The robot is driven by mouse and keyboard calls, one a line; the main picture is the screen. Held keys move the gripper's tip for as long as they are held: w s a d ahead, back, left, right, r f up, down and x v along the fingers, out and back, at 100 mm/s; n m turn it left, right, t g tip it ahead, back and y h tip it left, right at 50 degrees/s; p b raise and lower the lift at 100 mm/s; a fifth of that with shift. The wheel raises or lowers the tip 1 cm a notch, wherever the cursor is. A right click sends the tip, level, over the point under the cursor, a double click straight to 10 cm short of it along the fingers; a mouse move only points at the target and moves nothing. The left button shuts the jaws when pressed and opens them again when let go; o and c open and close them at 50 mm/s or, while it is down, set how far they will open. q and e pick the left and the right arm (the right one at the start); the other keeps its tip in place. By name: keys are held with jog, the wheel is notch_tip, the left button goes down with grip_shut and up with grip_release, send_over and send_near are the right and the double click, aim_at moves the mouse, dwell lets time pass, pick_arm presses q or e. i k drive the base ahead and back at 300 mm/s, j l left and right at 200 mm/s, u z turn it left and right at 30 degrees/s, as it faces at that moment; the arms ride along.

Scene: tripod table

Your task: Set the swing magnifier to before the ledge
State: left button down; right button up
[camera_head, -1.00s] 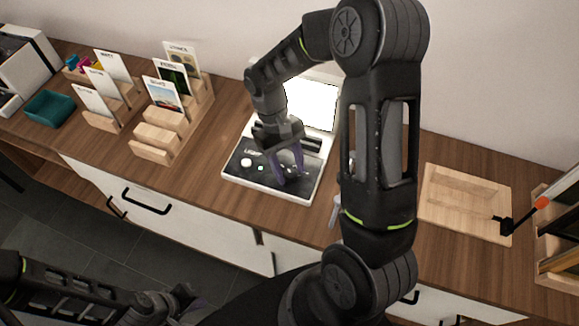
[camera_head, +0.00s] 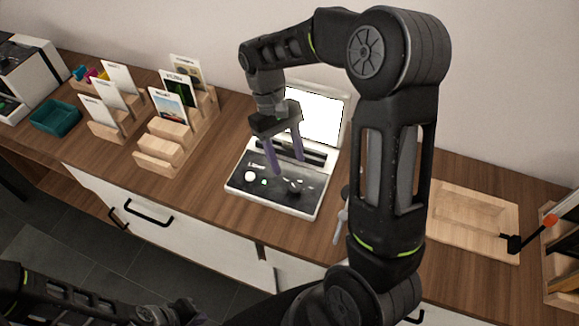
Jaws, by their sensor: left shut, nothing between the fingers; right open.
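A white light box (camera_head: 316,213) stands on the wooden counter with a lit screen (camera_head: 315,116) at its back and a dark control panel (camera_head: 262,192) in front. A small dark, shiny part (camera_head: 295,186) sits on the panel; I cannot tell whether it is the swing magnifier. A dark bar (camera_head: 308,152) crosses below the screen, perhaps the ledge. My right gripper (camera_head: 288,168) is open and empty, fingers pointing down above the panel, apart from the small part. My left gripper (camera_head: 188,310) is shut and empty at the bottom left, away from the counter.
Wooden card holders (camera_head: 160,163) and a teal tray (camera_head: 55,117) stand to the left. A grey metal object (camera_head: 341,220) is partly hidden by my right arm.

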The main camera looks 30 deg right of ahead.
aim_at(343, 215)
jog(key=k+j, duration=0.8)
